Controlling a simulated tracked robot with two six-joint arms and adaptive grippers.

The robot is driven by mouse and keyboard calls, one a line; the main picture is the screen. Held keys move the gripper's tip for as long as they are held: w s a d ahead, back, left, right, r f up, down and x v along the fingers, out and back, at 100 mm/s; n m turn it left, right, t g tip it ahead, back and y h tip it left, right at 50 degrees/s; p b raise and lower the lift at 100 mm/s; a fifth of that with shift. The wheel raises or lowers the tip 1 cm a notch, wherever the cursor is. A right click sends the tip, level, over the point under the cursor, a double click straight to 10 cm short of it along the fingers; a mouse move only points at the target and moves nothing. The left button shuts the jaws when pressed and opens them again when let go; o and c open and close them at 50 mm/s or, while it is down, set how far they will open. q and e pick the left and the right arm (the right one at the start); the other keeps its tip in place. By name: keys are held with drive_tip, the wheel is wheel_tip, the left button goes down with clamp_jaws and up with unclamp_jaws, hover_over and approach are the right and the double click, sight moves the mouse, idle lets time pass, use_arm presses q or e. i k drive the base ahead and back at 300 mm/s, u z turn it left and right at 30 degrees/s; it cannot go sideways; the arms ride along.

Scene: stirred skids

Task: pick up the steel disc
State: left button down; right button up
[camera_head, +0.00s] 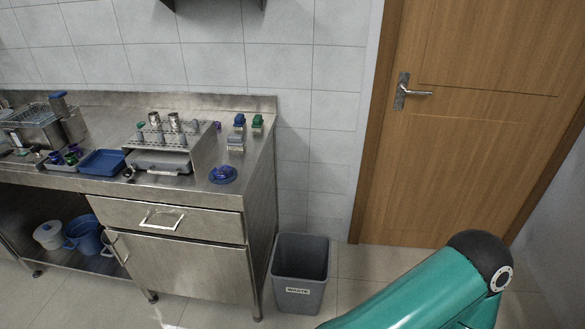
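I cannot make out a steel disc for certain in the head view. Small silver cylinders (174,122) stand on top of a steel rack (190,140) on the counter, too small to tell in detail. A small dark round thing (128,174) lies at the rack's front left, and I cannot tell what it is. Neither gripper shows. Only a green link of one of my arms is in view at the lower right, well away from the counter.
The steel counter (180,196) along the wall bears a blue tray (102,162), a blue round item (222,175) and small blue and green-topped items (239,122). A grey waste bin (299,272) stands right of it. A wooden door (470,140) is at right. Some floor is clear.

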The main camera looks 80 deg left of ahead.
sight(222, 172)
drive_tip(key=u, duration=0.15)
drive_tip(key=i, duration=0.25)
drive_tip(key=u, duration=2.5)
drive_tip(key=i, duration=0.15)
drive_tip(key=u, duration=1.3)
drive_tip(key=k, duration=0.35)
drive_tip(key=u, duration=0.45)
drive_tip(key=i, duration=1.4)
drive_tip(key=z, duration=0.45)
